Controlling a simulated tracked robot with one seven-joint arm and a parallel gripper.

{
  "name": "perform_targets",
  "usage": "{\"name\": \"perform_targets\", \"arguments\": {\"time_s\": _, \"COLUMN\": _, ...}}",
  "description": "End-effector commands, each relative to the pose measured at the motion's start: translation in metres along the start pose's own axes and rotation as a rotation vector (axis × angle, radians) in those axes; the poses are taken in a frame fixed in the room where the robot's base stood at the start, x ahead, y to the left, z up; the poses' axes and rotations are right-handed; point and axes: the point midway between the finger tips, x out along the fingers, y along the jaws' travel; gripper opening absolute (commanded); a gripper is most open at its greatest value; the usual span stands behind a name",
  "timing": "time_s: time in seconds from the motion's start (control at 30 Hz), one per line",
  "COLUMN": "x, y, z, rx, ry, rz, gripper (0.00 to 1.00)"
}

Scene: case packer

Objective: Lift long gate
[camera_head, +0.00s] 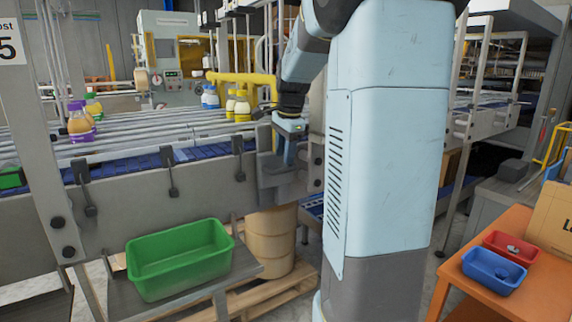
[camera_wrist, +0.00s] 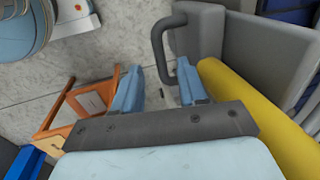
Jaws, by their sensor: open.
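A grey panel (camera_wrist: 205,28) that looks like the long gate fills the upper right of the wrist view. A dark curved handle (camera_wrist: 157,45) sticks out from its left side. In the head view my gripper (camera_head: 290,130) is at the end of the conveyor, just above a grey bracket-like part (camera_head: 271,170), partly hidden by my arm.
A yellow bar (camera_wrist: 255,115) runs close to the right finger. The conveyor (camera_head: 125,163) carries several bottles (camera_head: 80,121). A green bin (camera_head: 180,260) stands in front of it. An orange table (camera_head: 535,292) with red (camera_head: 511,247) and blue (camera_head: 494,270) trays stands at right.

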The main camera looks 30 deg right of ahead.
Motion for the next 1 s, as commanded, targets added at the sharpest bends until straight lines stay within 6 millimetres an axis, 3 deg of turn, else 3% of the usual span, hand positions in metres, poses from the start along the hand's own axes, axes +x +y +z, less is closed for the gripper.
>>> {"name": "perform_targets", "arguments": {"time_s": 0.1, "x": 0.019, "y": 0.001, "z": 0.000, "rx": 0.000, "ry": -0.001, "rz": 0.004, "gripper": 0.42}}
{"name": "perform_targets", "arguments": {"time_s": 0.3, "x": 0.038, "y": 0.000, "z": 0.000, "rx": 0.000, "ry": 0.000, "rz": 0.001, "gripper": 0.42}}
{"name": "perform_targets", "arguments": {"time_s": 0.7, "x": 0.044, "y": 0.000, "z": 0.000, "rx": 0.000, "ry": 0.000, "rz": 0.000, "gripper": 0.42}}
{"name": "perform_targets", "arguments": {"time_s": 1.0, "x": 0.043, "y": 0.000, "z": 0.000, "rx": 0.000, "ry": 0.000, "rz": 0.000, "gripper": 0.13}}
